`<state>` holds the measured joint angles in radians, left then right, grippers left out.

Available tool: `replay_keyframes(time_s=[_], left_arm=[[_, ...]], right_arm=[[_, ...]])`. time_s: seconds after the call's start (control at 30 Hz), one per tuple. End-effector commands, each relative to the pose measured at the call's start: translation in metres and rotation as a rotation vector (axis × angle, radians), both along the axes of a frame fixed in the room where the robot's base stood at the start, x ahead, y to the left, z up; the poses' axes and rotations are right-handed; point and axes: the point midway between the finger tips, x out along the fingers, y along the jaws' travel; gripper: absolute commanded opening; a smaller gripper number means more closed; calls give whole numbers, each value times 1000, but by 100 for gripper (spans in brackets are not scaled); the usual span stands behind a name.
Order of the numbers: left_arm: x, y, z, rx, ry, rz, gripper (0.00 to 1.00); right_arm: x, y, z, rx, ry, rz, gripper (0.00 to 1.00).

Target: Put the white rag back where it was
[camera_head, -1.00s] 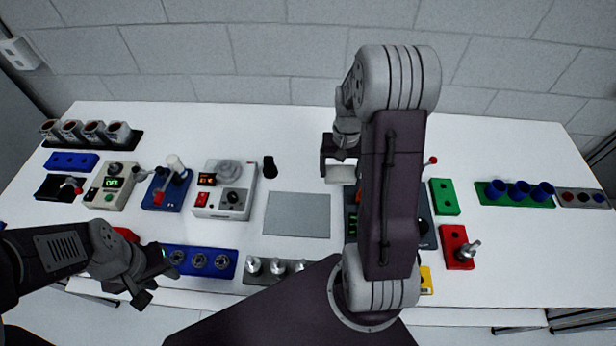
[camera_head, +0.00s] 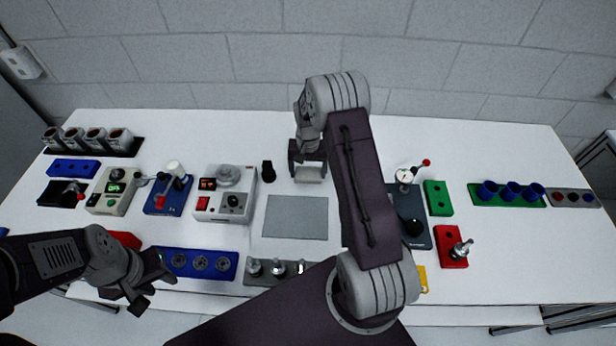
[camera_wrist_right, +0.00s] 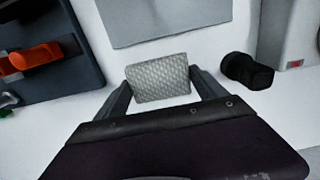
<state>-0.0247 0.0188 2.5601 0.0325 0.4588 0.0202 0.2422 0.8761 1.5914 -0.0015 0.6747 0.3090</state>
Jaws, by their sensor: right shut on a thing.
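The white rag (camera_head: 309,173) is a small pale block-like cloth, shown with a woven texture in the right wrist view (camera_wrist_right: 158,81). My right gripper (camera_head: 308,168) is shut on it, with one finger at each side, near the back middle of the table. I cannot tell whether the rag touches the table. A flat grey mat (camera_head: 296,217) lies in front of the rag, and its edge also shows in the right wrist view (camera_wrist_right: 165,18). My left gripper (camera_head: 146,287) is empty at the front left, near the blue block with round holes; its fingers look apart.
A black knob-like piece (camera_head: 268,171) stands just left of my right gripper, also in the right wrist view (camera_wrist_right: 245,71). A white device (camera_head: 224,195) is further left. A dark device with a gauge and lever (camera_head: 409,215) is right of my forearm. White table is clear behind the rag.

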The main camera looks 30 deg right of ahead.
Motion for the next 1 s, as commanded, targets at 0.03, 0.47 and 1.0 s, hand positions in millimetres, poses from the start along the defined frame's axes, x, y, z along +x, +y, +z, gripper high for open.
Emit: replay_keyframes(time_s=[0.03, 0.47, 1.0], left_arm=[[0, 0, 0, 0, 0, 0, 36], [0, 0, 10, 0, 0, 0, 36], [0, 0, 8, 0, 0, 0, 36]], right_arm=[[1, 1, -1, 0, 0, 0, 43], [1, 0, -41, 0, 0, -1, 43], [0, 0, -43, 0, 0, -1, 100]])
